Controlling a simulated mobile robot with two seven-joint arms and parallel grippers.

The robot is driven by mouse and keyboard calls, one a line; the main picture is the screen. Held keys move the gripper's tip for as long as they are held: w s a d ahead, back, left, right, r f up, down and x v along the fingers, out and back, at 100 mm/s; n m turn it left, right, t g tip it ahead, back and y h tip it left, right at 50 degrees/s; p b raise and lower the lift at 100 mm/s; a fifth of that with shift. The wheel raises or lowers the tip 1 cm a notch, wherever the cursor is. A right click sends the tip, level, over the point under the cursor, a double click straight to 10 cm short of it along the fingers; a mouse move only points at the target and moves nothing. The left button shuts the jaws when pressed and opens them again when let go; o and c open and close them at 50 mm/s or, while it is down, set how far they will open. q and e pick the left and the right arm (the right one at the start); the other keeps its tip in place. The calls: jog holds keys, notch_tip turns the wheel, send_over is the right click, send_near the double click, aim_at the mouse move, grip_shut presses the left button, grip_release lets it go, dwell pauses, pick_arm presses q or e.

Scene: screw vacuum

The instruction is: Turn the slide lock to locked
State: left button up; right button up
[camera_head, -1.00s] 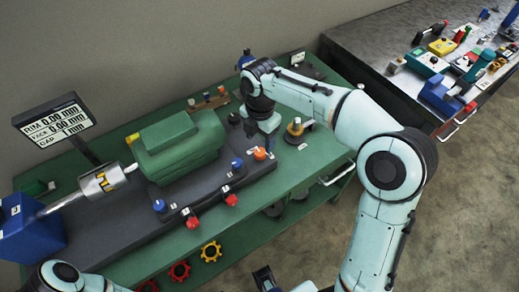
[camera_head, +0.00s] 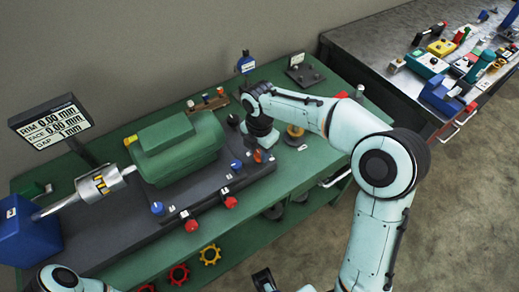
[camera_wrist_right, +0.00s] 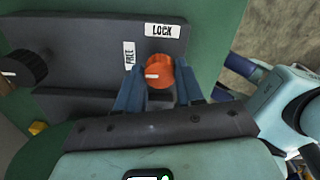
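The slide lock is an orange knob (camera_wrist_right: 160,72) with a white mark pointing left, on a dark panel (camera_wrist_right: 85,33) with FREE and LOCK labels. FREE is to its upper left and LOCK is above it. My right gripper (camera_wrist_right: 161,80) has its blue fingers on either side of the knob, close to it. They look open, with no clear grip on it. In the head view, the right gripper (camera_head: 262,140) is over the machine's right end. A dark gripper part, likely my left gripper (camera_head: 265,280), shows at the bottom edge, mostly cut off.
A green motor (camera_head: 180,145) and a silver coupling (camera_head: 103,184) stand on the dark base. Red knobs (camera_head: 191,225) and blue knobs line its front. A black knob (camera_wrist_right: 25,68) is left of the orange one. A second table (camera_head: 375,50) stands at the back right.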

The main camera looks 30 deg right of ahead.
pick_arm(q)
jog(key=shift+r, duration=0.2)
pick_arm(e)
jog(key=shift+m, duration=0.5)
jog(key=m+p, duration=0.1)
jog(key=m, duration=0.1)
jog(key=shift+r+m, duration=0.1)
jog(key=shift+m, duration=0.3)
jog(key=m+p, duration=0.1)
jog(key=m, duration=0.3)
jog(key=shift+m, duration=0.3)
jog(key=m, duration=0.4)
jog(key=shift+m+p, duration=0.3)
jog(key=shift+p, duration=0.05)
pick_arm(q)
jog(key=r, duration=0.1)
jog(key=w+r, duration=0.1)
jog(key=shift+r, duration=0.35)
pick_arm(e)
jog(key=m, duration=0.4)
jog(key=shift+m, duration=0.7)
jog(key=o, duration=1.1)
jog(key=shift+c, duration=0.2)
